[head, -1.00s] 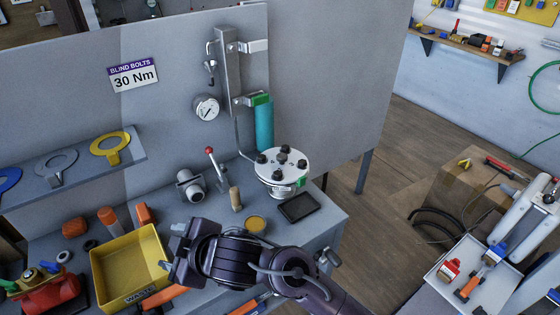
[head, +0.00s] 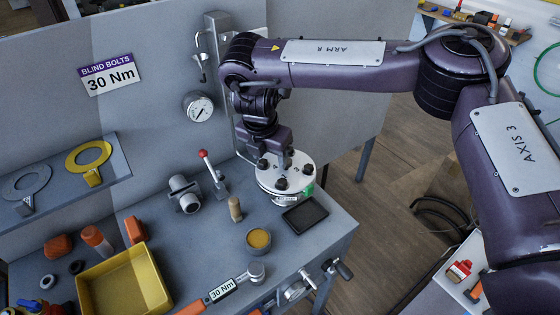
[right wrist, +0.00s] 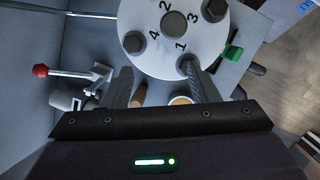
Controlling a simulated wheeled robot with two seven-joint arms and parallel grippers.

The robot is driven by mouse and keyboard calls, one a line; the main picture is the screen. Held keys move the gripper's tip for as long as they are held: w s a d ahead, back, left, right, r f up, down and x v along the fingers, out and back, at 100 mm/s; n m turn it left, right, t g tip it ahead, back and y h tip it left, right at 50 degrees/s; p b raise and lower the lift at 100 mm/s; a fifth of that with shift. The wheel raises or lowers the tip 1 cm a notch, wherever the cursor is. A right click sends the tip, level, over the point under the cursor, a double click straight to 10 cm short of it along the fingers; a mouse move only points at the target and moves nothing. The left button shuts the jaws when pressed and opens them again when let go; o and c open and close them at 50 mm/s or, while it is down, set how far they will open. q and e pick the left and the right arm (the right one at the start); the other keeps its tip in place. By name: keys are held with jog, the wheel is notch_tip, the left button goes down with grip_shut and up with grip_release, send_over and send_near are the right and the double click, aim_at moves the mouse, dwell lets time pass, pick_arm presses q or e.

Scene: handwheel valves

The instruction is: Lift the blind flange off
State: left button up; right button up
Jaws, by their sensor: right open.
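The blind flange (head: 295,181) is a white round plate on a fitting at the bench's back right. Dark bolt heads stand around its rim. In the right wrist view the flange (right wrist: 152,57) carries the numbers 1 to 4 and a grey round knob (right wrist: 174,25) in its middle. My right gripper (head: 275,154) is over the flange's back-left part, pointing down, and partly hides it. In the right wrist view its open jaws (right wrist: 160,78) hold nothing; one finger overlaps the bolt by number 1. Contact cannot be told. My left gripper is out of view.
A black square tray (head: 305,214) lies in front of the flange. A red-knobbed lever (head: 212,172), a wooden-handled tool (head: 235,208) and a yellow-topped tin (head: 258,240) stand to its left. A gauge (head: 199,107) hangs on the panel. A yellow bin (head: 128,285) is front left.

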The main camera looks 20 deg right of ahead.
aim_at(298, 180)
jog(key=w+d+r, duration=0.1)
jog(key=d+r, duration=0.2)
jog(key=shift+m+h, duration=0.4)
jog(key=p+x, duration=0.3)
jog(key=x, duration=0.4)
jog(key=shift+s+f, duration=0.1)
jog(key=shift+f, duration=0.4)
grip_shut()
jog(key=shift+r, duration=0.15)
